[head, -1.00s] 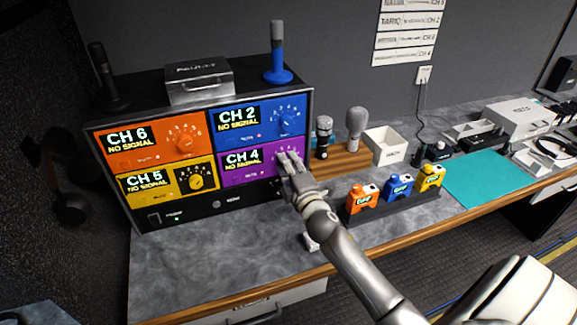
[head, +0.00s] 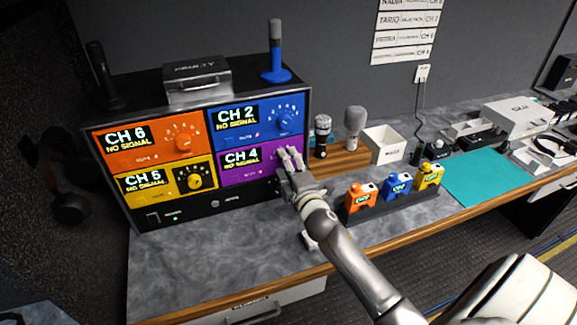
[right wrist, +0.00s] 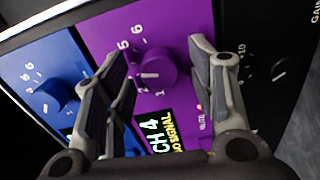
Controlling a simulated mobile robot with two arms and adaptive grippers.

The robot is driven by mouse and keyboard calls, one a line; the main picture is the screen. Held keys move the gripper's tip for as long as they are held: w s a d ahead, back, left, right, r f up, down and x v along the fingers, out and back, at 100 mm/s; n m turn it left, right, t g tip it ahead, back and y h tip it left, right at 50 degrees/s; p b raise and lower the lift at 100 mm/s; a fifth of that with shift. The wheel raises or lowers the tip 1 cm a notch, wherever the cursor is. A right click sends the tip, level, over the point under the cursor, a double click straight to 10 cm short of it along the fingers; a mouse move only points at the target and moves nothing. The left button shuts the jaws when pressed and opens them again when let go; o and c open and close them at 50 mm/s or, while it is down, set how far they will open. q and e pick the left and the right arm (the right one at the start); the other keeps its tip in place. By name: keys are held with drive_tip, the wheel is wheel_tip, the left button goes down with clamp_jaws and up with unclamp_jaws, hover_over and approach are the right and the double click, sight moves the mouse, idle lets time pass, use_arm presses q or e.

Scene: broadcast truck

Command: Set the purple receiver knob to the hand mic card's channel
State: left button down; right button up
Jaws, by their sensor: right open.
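The purple receiver panel (head: 235,174) is at the lower right of the receiver rack, and its display reads CH 4, NO SIGNAL. Its purple knob (right wrist: 158,72) shows in the right wrist view, with channel numbers around it. My right gripper (head: 290,156) is at this panel and hides most of the knob in the head view. In the right wrist view my right gripper (right wrist: 158,62) is open, with one finger on either side of the knob; contact cannot be told. The name cards (head: 404,33) hang on the wall, their small text partly unreadable. My left gripper is not in view.
The orange (head: 155,140), blue (head: 257,118) and yellow (head: 166,184) receivers surround the purple one. Microphones (head: 354,125) stand on a wooden stand to the right. Colored packs (head: 397,187) sit in a dark holder near my right arm. The counter front is mostly clear.

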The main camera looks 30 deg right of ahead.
drive_tip(key=v, duration=1.2)
drive_tip(key=shift+s+d+f, duration=0.1)
